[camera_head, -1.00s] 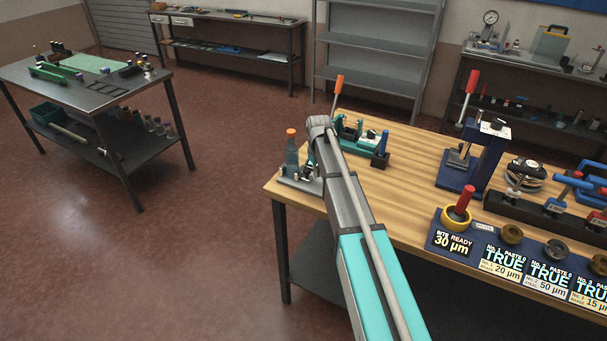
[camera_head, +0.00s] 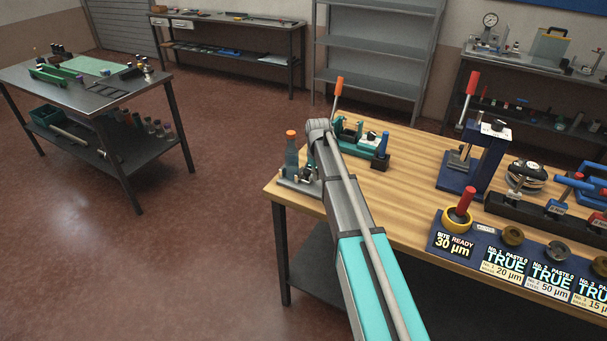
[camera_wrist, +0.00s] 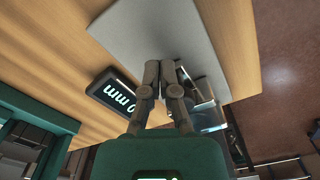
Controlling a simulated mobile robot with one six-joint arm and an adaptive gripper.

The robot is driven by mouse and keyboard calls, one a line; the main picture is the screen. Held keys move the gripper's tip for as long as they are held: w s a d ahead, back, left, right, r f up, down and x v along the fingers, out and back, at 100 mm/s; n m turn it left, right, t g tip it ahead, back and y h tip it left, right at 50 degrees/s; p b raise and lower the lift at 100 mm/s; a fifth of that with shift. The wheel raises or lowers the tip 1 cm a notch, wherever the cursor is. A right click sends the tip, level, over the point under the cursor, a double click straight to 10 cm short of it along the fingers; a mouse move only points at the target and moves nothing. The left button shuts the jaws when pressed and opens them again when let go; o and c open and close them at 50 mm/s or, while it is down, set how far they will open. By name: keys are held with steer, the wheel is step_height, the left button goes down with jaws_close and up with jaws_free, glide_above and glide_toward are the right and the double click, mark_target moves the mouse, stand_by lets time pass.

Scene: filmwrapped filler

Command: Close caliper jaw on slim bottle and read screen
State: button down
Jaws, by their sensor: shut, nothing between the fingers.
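The slim bottle (camera_head: 291,155), grey-teal with an orange cap, stands upright at the table's left end. It is beside or on a grey base plate (camera_head: 300,184) with small metal parts, which seem to be the caliper. In the wrist view the plate (camera_wrist: 145,28) lies beyond my gripper (camera_wrist: 162,66), whose fingers are together and empty. A dark screen (camera_wrist: 106,84) left of the fingers shows tilted, pale "mm" and a digit, partly covered by a finger. Metal parts (camera_wrist: 205,88) are just right of the fingers. I cannot tell whether the jaw touches the bottle; my arm hides this in the head view.
A teal device with an orange lever (camera_head: 338,92) stands right behind my wrist. A blue press (camera_head: 480,160) and a panel of labelled displays (camera_head: 453,247) are farther right on the wooden table (camera_head: 415,180). Floor lies open left of the table edge.

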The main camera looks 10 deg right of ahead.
steer(key=shift+w+a, duration=0.45)
steer(key=shift+a, duration=0.15)
stand_by(1.1)
steer(key=shift+s+d, duration=0.4)
steer(key=shift+d, duration=0.1)
stand_by(0.5)
steer(key=shift+r+p, duration=3)
steer(key=shift+p, duration=0.05)
steer(key=s+m, duration=0.4)
steer(key=s, duration=2.5)
steer(key=shift+s+d+m, duration=0.25)
steer(key=shift+d+m, duration=0.15)
steer(key=shift+d, duration=0.05)
